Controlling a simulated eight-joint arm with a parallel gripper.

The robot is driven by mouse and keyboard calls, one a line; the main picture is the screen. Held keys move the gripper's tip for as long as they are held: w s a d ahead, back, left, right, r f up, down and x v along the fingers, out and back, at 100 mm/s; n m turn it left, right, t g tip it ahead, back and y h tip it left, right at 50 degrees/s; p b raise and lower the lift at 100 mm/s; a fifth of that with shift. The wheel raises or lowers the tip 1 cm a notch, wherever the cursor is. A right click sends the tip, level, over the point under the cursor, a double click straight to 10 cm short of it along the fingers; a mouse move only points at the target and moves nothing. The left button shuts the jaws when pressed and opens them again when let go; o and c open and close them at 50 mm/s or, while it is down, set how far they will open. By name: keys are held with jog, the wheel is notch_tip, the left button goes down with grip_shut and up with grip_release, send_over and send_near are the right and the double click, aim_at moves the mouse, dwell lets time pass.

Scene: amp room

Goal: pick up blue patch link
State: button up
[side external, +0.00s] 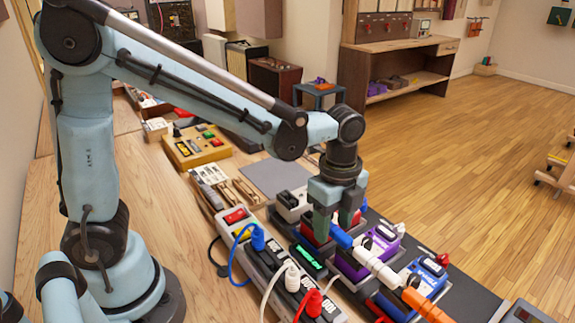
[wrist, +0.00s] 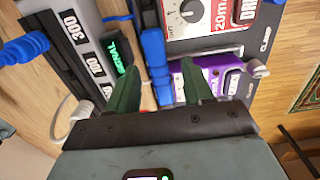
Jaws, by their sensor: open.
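The blue patch link (side external: 340,237) is a short blue bar lying at the head of a row of links beside the pedals. In the wrist view the blue link (wrist: 154,58) runs lengthwise between my two fingers. My gripper (side external: 333,226) points down over it with green fingers apart, one on each side of the link. In the wrist view my gripper (wrist: 159,66) looks empty; I cannot tell whether either finger touches the link. A white link (side external: 375,265) and an orange link (side external: 425,305) lie in line beyond it.
A purple pedal (side external: 386,237) and a blue pedal (side external: 428,277) stand close to the right. A red pedal (wrist: 205,18) is also close. A power strip (side external: 268,262) with plugs and cords lies to the left, beside a green-lit SIGNAL box (wrist: 117,58).

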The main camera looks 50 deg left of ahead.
jog(key=shift+f, duration=0.25)
dwell(0.3)
grip_shut()
